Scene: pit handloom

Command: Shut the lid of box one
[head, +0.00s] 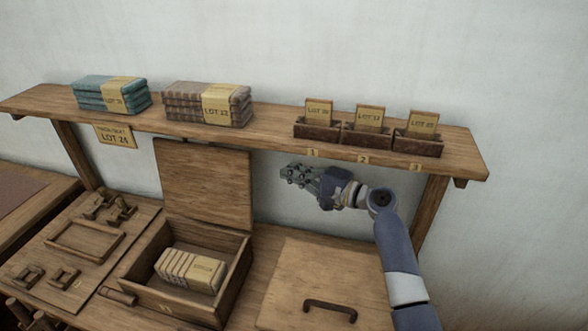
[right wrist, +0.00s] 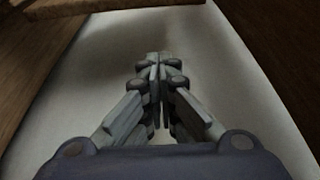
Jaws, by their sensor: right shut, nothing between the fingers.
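The open wooden box (head: 152,290) stands on the table left of centre in the head view, with a small tag on its front too blurred to read surely. Its lid (head: 205,185) stands upright at the back edge. A banded bundle of striped cloth (head: 190,270) lies inside. My right gripper (head: 288,174) is shut and empty, to the right of the raised lid and below the shelf, pointing left; a gap shows between them in the picture. In the right wrist view its fingers (right wrist: 157,62) meet before a pale wall. My left gripper is not in view.
A shelf (head: 275,122) crosses above, bearing two cloth stacks (head: 110,93) and several small card holders (head: 317,130) numbered below. A flat wooden panel with a dark handle (head: 330,309) lies right of the box. A board with small wooden parts (head: 85,240) lies left.

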